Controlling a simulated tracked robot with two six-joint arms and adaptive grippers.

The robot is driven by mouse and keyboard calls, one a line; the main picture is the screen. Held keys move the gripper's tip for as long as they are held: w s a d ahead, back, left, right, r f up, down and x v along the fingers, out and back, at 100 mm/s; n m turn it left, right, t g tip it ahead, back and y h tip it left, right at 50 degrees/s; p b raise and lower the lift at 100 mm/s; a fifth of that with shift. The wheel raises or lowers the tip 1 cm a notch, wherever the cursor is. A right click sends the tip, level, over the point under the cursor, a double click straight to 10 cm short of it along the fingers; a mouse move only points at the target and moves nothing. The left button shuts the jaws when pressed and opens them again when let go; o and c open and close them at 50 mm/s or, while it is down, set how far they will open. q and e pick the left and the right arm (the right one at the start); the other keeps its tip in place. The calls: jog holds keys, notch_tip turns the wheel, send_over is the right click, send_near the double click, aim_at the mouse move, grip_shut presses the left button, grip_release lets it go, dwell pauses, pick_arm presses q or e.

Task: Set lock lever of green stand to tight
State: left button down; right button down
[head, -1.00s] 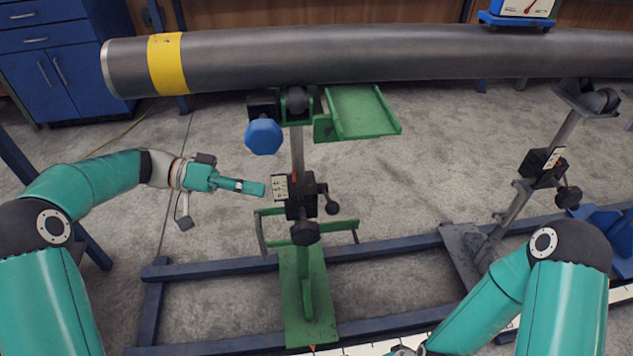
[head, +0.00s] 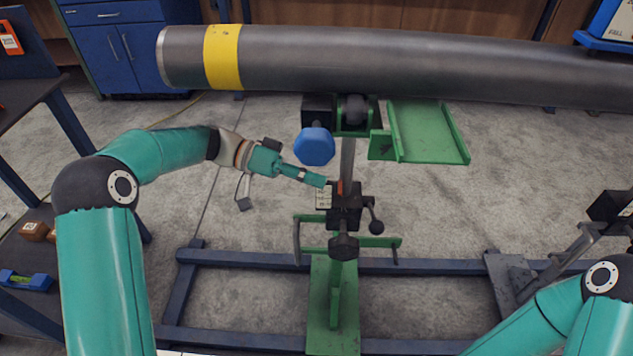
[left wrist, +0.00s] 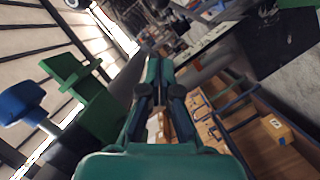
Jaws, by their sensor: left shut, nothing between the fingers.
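The green stand (head: 333,290) stands under the pipe, with a black clamp block (head: 345,208) on its post. A black lever with a ball end (head: 375,225) sticks out at the block's right, and a dark knob (head: 344,247) faces forward. A pale marked plate (head: 323,197) is on the block's left. I cannot read which position the lever is set to. My left gripper (head: 318,180) is shut and empty, its tip just above the plate, left of the post; contact is unclear. Its closed fingers show in the left wrist view (left wrist: 160,75). My right gripper is out of view.
The grey pipe (head: 400,62) with a yellow band lies across above. A blue knob (head: 314,146) hangs close above my left fingers, with a green tray (head: 428,132) to its right. Blue floor rails (head: 240,261) run below. A second stand (head: 520,275) is at right.

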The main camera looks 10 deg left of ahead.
aim_at(373, 214)
pick_arm(q)
jog(key=shift+s+d+f+b, duration=0.3)
jog(key=shift+s+d+f, duration=0.25)
jog(key=shift+d, duration=1.1)
jog(key=shift+s+d+f+b, duration=0.35)
jog(key=shift+d+f, duration=0.35)
jog(key=shift+d, duration=0.9)
jog(key=shift+s+d+f+b, duration=0.3)
jog(key=shift+s+d+f, duration=0.25)
jog(key=shift+d, duration=1.1)
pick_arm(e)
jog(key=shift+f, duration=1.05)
pick_arm(q)
jog(key=shift+w+f, duration=0.1)
